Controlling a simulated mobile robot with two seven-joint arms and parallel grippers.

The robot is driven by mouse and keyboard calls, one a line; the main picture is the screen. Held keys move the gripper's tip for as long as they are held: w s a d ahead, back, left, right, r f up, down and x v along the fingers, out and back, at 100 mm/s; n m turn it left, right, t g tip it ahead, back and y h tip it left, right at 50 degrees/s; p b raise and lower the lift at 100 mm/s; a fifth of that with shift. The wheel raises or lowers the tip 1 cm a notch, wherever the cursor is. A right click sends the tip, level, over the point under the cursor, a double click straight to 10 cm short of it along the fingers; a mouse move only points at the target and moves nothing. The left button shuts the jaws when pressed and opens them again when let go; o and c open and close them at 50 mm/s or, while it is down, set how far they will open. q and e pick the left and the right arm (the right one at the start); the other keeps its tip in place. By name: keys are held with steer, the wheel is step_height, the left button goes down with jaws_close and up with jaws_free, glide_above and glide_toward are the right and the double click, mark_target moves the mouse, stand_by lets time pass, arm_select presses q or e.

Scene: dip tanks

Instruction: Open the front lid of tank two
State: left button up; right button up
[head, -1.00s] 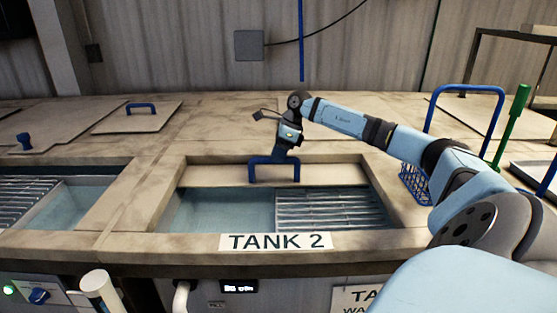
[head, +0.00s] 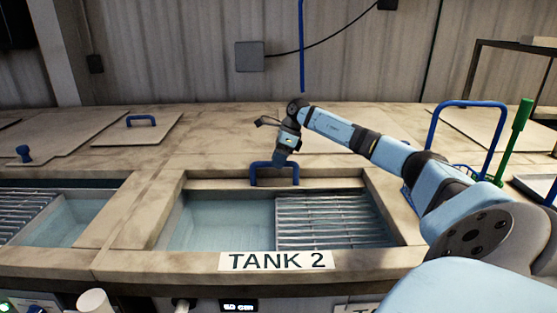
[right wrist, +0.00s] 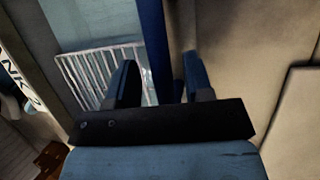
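Tank two, marked by its TANK 2 label (head: 276,261), has its front opening largely uncovered, showing water and a metal grating (head: 335,222). The front lid (head: 215,183) shows as a narrow strip along the opening's rear edge. Its blue handle (head: 295,174) stands on it. My right gripper (head: 279,163) is at the handle from above. In the right wrist view, its fingers (right wrist: 160,80) stand apart on either side of the blue handle bar (right wrist: 153,40), with a gap visible on the right side. My left gripper is in no view.
A neighbouring tank (head: 70,222) at left is also partly open. A lid with a blue handle (head: 140,120) lies behind it. A blue frame (head: 433,122) and a green handle (head: 516,140) stand at the right.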

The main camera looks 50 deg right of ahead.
steer(key=v, duration=1.3)
steer(key=shift+d+r+b, duration=0.25)
steer(key=shift+r+b, duration=0.05)
steer(key=shift+r, duration=0.05)
steer(key=shift+s, duration=0.1)
